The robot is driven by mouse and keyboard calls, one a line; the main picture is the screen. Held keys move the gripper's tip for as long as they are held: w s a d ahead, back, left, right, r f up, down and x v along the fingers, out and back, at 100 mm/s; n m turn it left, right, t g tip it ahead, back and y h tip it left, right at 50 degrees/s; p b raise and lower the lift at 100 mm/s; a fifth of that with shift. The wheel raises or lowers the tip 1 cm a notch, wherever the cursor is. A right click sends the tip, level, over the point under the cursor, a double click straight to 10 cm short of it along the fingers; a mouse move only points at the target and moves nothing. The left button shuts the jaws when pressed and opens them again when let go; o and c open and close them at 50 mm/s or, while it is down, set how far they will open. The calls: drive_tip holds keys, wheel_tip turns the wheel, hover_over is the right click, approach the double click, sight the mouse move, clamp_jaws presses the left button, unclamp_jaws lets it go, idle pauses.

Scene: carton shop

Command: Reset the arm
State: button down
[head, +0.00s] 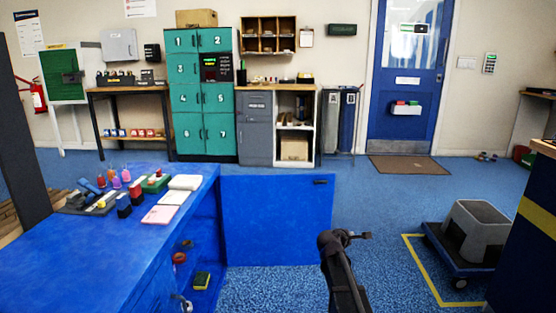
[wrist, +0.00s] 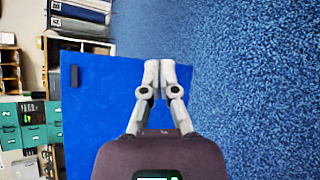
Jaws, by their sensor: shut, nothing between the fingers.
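My arm rises from the bottom of the head view, and my gripper (head: 362,236) points to the right at its top, above the blue floor. In the wrist view my gripper (wrist: 160,68) shows from behind, its two pale fingers together with nothing between them. Beyond the fingers is an open blue cabinet door (wrist: 90,95), with a dark handle near its edge. The same door (head: 275,220) stands out from the blue counter (head: 60,250) in the head view, left of my gripper. The gripper appears apart from it.
A blue cart (head: 455,262) with a grey bin (head: 480,232) stands right, inside yellow floor tape. A dark counter (head: 530,230) edges the right side. Teal lockers (head: 203,95) and a blue door (head: 405,70) line the back wall. Floor between is clear.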

drive_tip(key=s+a+f+m+g+y+p, duration=0.25)
drive_tip(key=s+m, duration=0.25)
drive_tip(key=s, duration=0.6)
drive_tip(key=s+a+f+m+g+y+p, duration=0.1)
drive_tip(key=s+a+m+g+y, duration=0.25)
drive_tip(key=s+m, duration=0.45)
drive_tip(key=s+a+f+m+g+y+p, duration=0.2)
drive_tip(key=s+a+m+g, duration=0.15)
drive_tip(key=s, duration=0.95)
wheel_tip(320, 180, up, 37)
drive_tip(key=p, duration=3.7)
drive_tip(key=shift+w+d+r+g, duration=0.15)
drive_tip(key=shift+w+d+g, duration=0.1)
drive_tip(key=shift+w+g, duration=0.1)
